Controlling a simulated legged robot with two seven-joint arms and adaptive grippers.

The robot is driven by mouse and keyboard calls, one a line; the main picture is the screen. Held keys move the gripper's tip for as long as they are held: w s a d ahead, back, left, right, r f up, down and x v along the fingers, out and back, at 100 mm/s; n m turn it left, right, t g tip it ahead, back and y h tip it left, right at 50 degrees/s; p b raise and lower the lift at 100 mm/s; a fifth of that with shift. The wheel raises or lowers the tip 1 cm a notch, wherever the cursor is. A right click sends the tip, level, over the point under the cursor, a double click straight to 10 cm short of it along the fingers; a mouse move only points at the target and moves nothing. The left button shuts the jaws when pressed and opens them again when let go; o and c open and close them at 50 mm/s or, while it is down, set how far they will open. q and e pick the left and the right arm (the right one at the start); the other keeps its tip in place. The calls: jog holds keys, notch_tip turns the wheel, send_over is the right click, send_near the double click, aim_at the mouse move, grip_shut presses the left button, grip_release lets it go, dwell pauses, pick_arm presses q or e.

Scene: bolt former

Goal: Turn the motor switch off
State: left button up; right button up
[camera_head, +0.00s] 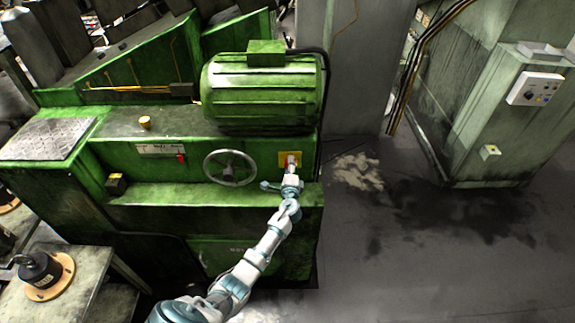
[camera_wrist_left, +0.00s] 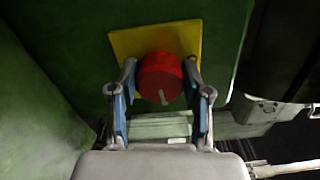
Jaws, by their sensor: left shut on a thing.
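The motor switch is a round red knob (camera_wrist_left: 160,78) on a square yellow plate (camera_wrist_left: 187,38), fixed to the green machine's side. A pale mark on the knob points down, slightly to the right. In the head view the yellow plate (camera_head: 284,155) shows right of the handwheel, and the gripper mostly hides the knob. My left gripper (camera_head: 291,163) reaches up to the plate. In the left wrist view my left gripper (camera_wrist_left: 160,82) has its two fingertips on either side of the knob and is shut on it. My right gripper is not in view.
A handwheel (camera_head: 230,168) stands out close to the left of the switch. A green motor (camera_head: 262,95) sits above it. A small red lever (camera_head: 181,157) is farther left. A control box (camera_head: 536,89) is on the cabinet at right. The floor (camera_head: 430,250) at right is open.

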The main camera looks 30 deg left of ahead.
pick_arm(q)
jog(key=shift+d+f+m, duration=0.45)
jog(key=shift+f+m, duration=0.05)
jog(key=shift+m, duration=0.1)
jog(key=o, duration=1)
jog(key=shift+o, duration=0.8)
jog(key=shift+r, duration=0.3)
jog(key=v, duration=1.2)
